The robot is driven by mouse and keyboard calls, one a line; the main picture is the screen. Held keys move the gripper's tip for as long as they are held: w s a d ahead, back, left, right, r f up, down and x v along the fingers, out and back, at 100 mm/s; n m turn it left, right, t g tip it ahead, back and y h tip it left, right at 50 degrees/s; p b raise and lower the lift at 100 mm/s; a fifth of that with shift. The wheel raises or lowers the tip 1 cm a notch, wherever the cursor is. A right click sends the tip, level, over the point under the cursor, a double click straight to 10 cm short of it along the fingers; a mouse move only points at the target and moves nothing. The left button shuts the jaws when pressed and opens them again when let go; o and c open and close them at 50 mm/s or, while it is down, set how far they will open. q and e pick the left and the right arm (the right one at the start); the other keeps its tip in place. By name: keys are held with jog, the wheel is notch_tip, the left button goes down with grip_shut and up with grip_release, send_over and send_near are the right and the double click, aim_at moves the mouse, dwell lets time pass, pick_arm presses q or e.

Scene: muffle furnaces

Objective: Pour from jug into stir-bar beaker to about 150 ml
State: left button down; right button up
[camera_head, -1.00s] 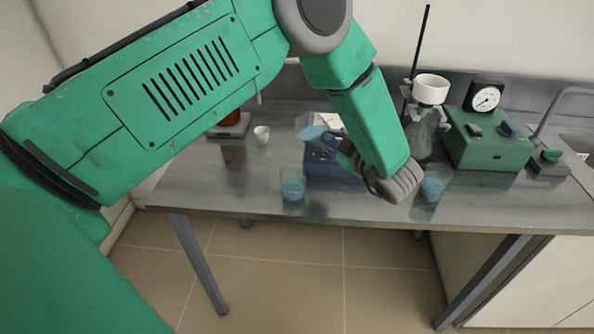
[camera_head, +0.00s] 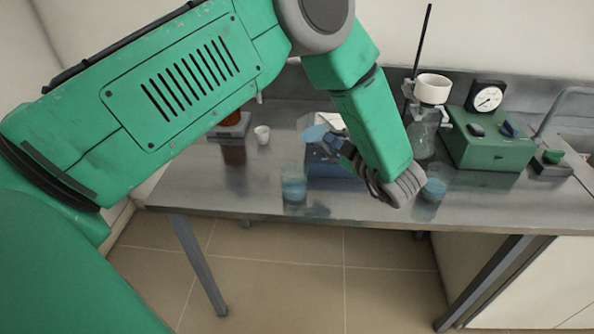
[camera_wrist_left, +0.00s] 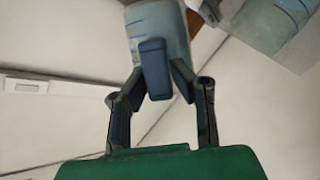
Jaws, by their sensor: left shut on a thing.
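My left gripper (camera_head: 338,146) is shut on a clear jug (camera_head: 313,130) holding pale blue liquid. The jug is raised above the bench and tilted to the left. In the left wrist view the fingers (camera_wrist_left: 155,75) close on the jug (camera_wrist_left: 160,30). A clear beaker (camera_head: 293,187) with blue liquid stands on the bench below and slightly left of the jug. I cannot make out a stir bar, a graduation or a falling stream. Another vessel with blue liquid (camera_head: 433,187) stands right of my gripper, partly hidden. My right gripper is out of view.
A blue device (camera_head: 325,168) sits behind the beaker, partly covered by my arm. A small white cup (camera_head: 262,134) stands at the back left. A flask with a white funnel (camera_head: 432,89) and a green pump box with a gauge (camera_head: 485,148) stand right. The front left bench is clear.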

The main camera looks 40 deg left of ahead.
pick_arm(q)
jog(key=shift+a+f, duration=0.1)
jog(key=shift+a, duration=0.6)
jog(key=shift+d, duration=0.65)
jog(key=shift+d+n, duration=0.35)
jog(key=shift+n, duration=0.05)
jog(key=shift+s+a+b, duration=0.1)
jog(key=shift+b, duration=0.2)
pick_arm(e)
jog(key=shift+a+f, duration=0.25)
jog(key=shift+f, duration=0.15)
pick_arm(q)
jog(key=shift+a, duration=0.25)
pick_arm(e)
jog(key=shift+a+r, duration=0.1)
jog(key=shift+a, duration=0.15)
pick_arm(q)
jog(key=shift+d, duration=0.3)
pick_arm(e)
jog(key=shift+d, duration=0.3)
